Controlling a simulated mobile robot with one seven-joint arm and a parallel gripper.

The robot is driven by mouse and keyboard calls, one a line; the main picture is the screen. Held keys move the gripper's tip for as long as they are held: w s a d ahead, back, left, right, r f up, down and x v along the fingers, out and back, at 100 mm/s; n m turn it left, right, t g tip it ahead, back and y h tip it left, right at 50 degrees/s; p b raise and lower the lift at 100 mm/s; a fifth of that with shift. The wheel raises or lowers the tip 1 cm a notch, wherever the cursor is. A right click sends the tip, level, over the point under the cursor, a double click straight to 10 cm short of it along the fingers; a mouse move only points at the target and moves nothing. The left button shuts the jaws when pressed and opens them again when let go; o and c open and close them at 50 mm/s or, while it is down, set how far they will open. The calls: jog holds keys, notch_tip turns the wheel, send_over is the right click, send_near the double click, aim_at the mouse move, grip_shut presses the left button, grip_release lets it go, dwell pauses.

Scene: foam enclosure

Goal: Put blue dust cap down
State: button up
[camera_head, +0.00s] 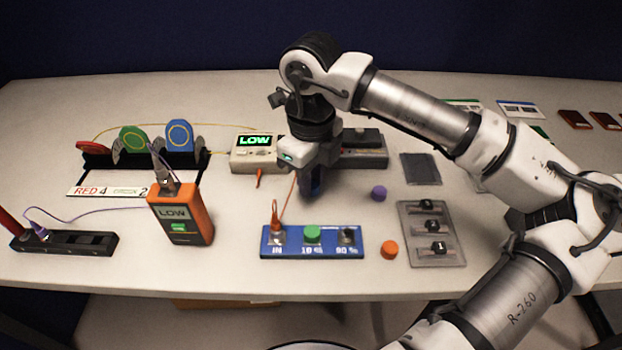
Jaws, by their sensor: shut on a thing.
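My gripper (312,190) points down just behind the blue splitter block and is shut on the blue dust cap. The cap is hidden or blends with the dark blue fingertips, so its outline is not clear. The fingertips are low, near the table (345,205); I cannot tell whether the cap touches it. A purple cap (378,194) lies to the right of the fingertips, and an orange cap (389,250) lies right of the block.
The blue block (270,252) has an orange cable at IN, a green cap (312,233) at 10 % and a dark 90 % port. A grey tray (412,258), dark pad (420,168), orange meter (181,218) and LOW display box (242,167) stand around.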

jog(key=shift+f, duration=0.65)
jog(key=shift+f, duration=0.1)
jog(key=o, duration=0.9)
notch_tip(320, 180, up, 12)
jog(key=shift+r+b, duration=0.15)
jog(key=shift+b, duration=0.4)
